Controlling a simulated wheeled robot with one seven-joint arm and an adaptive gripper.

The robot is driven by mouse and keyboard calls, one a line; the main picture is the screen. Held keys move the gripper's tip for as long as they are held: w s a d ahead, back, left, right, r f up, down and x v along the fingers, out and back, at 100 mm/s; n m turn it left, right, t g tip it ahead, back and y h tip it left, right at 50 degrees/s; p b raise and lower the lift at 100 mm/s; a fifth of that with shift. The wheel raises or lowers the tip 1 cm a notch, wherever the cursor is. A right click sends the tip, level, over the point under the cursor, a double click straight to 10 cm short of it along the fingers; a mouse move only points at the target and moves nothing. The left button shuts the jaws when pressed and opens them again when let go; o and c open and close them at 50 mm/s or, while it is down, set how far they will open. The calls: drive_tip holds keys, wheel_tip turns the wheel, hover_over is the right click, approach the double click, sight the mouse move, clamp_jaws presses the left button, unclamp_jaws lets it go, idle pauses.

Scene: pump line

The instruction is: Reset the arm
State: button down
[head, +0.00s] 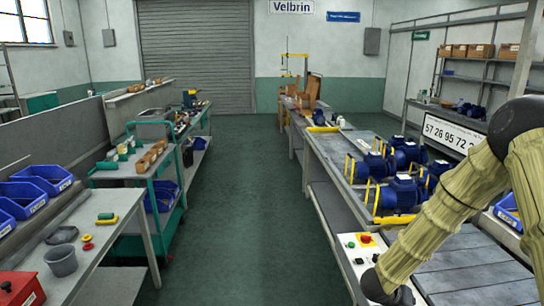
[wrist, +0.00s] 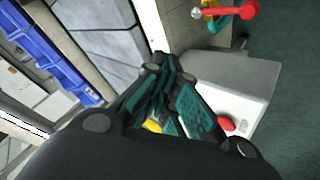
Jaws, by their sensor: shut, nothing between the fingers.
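My gripper (wrist: 166,70) shows in the wrist view with its dark and teal fingers drawn together and nothing held between them. In the head view my arm, in a tan cover with dark joints, reaches in from the right side and bends down over the near end of the pump line. The gripper itself cannot be made out there. In the wrist view the fingers are over a pale control box (wrist: 245,105) with a red button (wrist: 227,123); I cannot tell the gap between them.
Several blue pumps (head: 398,193) with yellow bars stand on the line at right. A control panel (head: 362,242) with a red button lies by my arm's lower joint. Left are a bench (head: 150,222), blue bins (head: 42,180) and a green cart (head: 163,217). The middle aisle (head: 245,200) is clear.

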drive_tip(key=s+a+f+n+t+y, duration=0.1)
drive_tip(key=s+a+f+n+y, duration=0.1)
drive_tip(key=s+a+f, duration=0.5)
drive_tip(key=s+a+f+n+y, duration=0.2)
drive_tip(key=s+a+f+y, duration=0.15)
drive_tip(key=s+f, duration=0.6)
drive_tip(key=s+a+f+g+y, duration=0.1)
drive_tip(key=s+a, duration=0.3)
drive_tip(key=s, duration=0.7)
drive_tip(key=s+a+f+g+y, duration=0.2)
drive_tip(key=s+a+g, duration=0.1)
drive_tip(key=s, duration=0.9)
drive_tip(key=shift+a+f, duration=0.35)
drive_tip(key=shift+a, duration=0.3)
